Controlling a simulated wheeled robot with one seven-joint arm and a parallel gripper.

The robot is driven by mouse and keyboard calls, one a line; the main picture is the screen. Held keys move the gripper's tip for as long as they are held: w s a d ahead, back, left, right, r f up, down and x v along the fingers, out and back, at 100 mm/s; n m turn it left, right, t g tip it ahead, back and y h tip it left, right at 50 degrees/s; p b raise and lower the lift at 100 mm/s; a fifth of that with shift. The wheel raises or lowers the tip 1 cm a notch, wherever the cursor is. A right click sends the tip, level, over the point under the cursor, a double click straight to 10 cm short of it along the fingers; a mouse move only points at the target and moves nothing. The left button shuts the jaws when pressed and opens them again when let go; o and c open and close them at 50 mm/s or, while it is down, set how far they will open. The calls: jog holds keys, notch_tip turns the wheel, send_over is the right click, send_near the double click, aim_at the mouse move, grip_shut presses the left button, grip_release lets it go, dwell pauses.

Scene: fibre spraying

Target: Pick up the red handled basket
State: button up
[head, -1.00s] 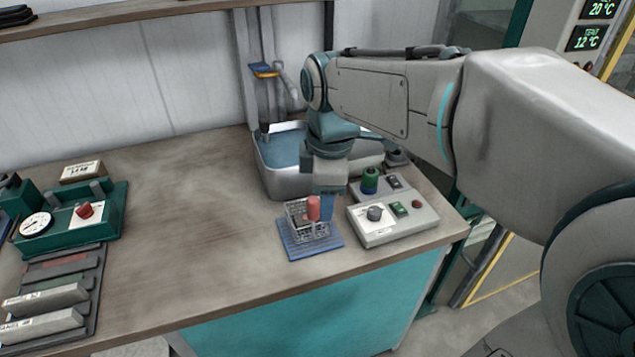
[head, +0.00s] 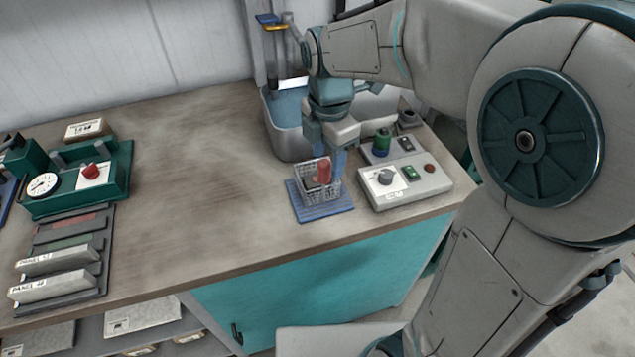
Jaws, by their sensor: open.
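The basket (head: 311,185) is a small wire-mesh one with a red upright handle (head: 324,171). It stands on a blue ribbed mat (head: 322,212) near the front of the bench. My gripper (head: 327,162) points down at the basket from behind, with its blue-grey fingers beside the red handle. It is open. The handle covers part of the fingers, so I cannot tell whether they straddle it or touch it.
A metal basin (head: 288,138) of bluish liquid stands behind the basket. A control box (head: 403,190) with knobs sits close on the right. A green gauge unit (head: 98,187) and labelled panels (head: 55,259) are at the left. The bench middle (head: 190,180) is clear.

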aim_at(325, 173)
jog(key=f, duration=0.5)
jog(key=shift+w+a+f+p, duration=0.2)
jog(key=shift+f+p, duration=0.1)
grip_shut()
